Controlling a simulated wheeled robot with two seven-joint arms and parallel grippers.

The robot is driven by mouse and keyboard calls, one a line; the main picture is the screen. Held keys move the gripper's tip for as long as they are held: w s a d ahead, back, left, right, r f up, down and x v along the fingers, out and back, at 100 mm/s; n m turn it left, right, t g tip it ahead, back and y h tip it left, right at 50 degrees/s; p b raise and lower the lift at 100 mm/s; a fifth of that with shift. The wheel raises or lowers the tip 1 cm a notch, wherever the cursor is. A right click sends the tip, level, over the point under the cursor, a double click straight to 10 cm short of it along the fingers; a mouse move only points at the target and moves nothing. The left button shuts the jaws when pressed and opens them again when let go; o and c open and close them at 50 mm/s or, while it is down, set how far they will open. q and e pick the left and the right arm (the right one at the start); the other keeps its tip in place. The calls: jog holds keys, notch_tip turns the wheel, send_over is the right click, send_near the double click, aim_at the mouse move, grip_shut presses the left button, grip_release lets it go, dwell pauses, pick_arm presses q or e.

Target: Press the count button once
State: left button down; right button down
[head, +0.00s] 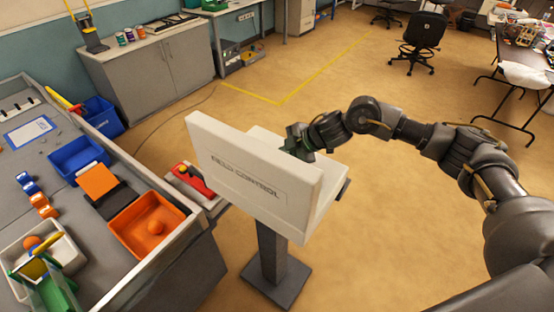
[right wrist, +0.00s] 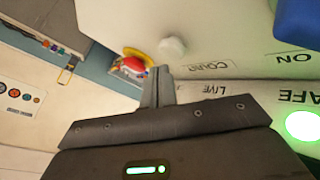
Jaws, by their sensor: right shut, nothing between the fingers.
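The white console marked FIELD CONTROL (head: 250,170) stands on a dark pedestal, its lettered back toward the head camera, so its controls are hidden there. In the right wrist view a round white button (right wrist: 172,46) sits on the white panel beside an upside-down label that seems to read COUNT (right wrist: 207,67). My right gripper (right wrist: 160,74) is shut and empty, its fingertips just below the white button in the picture. I see a small gap between them. In the head view the right gripper (head: 297,140) is at the console's far side, partly hidden. My left gripper is not in view.
A red button in a yellow ring (right wrist: 132,64) lies left of the fingertips. A lit green lamp (right wrist: 302,126) is near the SAFE label, and a blue part (right wrist: 298,22) sits at top right. A grey bench with trays (head: 155,222) stands left of the console. Open floor lies behind.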

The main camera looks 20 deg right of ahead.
notch_tip(320, 180, up, 5)
jog(key=p, duration=0.5)
dwell(0.5)
dwell(0.4)
